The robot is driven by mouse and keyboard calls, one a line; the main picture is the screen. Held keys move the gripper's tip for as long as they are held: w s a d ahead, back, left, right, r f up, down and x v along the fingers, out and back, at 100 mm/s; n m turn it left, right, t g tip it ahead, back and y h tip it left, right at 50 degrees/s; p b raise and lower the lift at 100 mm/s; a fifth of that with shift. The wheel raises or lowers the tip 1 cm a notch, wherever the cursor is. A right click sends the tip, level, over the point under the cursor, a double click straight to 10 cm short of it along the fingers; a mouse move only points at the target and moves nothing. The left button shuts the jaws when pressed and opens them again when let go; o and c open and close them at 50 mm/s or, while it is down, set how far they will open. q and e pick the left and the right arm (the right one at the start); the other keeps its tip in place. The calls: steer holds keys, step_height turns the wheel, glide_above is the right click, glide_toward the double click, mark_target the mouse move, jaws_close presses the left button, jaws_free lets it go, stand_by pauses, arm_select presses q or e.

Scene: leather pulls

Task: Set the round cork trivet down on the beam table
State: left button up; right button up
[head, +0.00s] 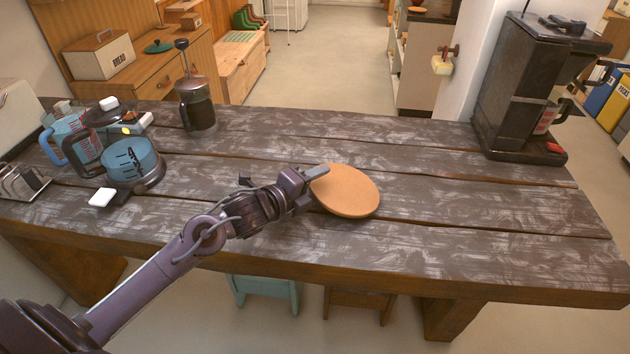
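The round cork trivet (349,192) is a flat tan disc at the middle of the beam table (450,225), a dark, worn plank top. My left gripper (318,173) is at the trivet's left edge, with one finger over the rim and the other hidden. It looks shut on that edge. The trivet lies nearly level, on the table or very slightly above it; I cannot tell which. My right gripper is not in view.
A black coffee machine (525,85) stands at the table's right end. A French press (195,100) stands at the back left. A glass jug (130,160), a blue-handled measuring jug (72,138) and a toast rack (20,183) crowd the left end. The table right of the trivet is clear.

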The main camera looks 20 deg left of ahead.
arm_select(q)
steer(key=shift+s, duration=0.15)
steer(key=shift+s+a, duration=0.1)
steer(key=shift+s, duration=0.15)
steer(key=b+v, duration=0.1)
steer(key=v, duration=0.4)
steer(key=shift+s+a+r+b, duration=0.1)
steer(key=shift+s+a+b, duration=0.05)
steer(key=shift+s+b, duration=0.2)
steer(key=shift+s+a+r, duration=0.2)
steer(key=shift+s+r, duration=0.05)
steer(key=shift+s, duration=0.3)
